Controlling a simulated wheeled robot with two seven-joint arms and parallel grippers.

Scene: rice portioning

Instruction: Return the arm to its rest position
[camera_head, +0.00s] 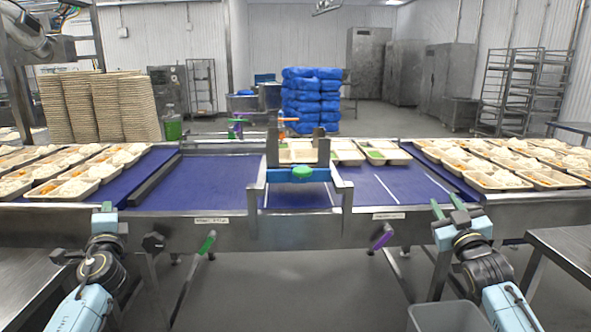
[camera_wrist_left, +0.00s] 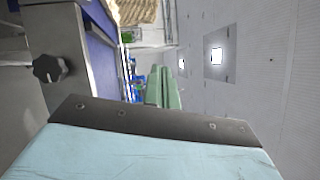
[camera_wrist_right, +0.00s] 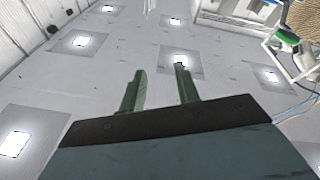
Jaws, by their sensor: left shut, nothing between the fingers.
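My left gripper (camera_head: 106,207) is at the lower left of the head view, in front of the conveyor's near edge. Its green fingers are together and empty; they also show in the left wrist view (camera_wrist_left: 163,92). My right gripper (camera_head: 446,205) is at the lower right of the head view, in front of the conveyor frame. Its two green fingers are spread apart with nothing between them, as the right wrist view (camera_wrist_right: 158,88) shows. Both grippers point upward and are apart from the trays.
A blue conveyor (camera_head: 215,180) crosses ahead with a metal frame (camera_head: 258,195) at its middle. Filled trays (camera_head: 75,187) stand on the left, more trays (camera_head: 497,180) on the right. A grey bin (camera_head: 447,317) stands below my right arm. The floor between my arms is clear.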

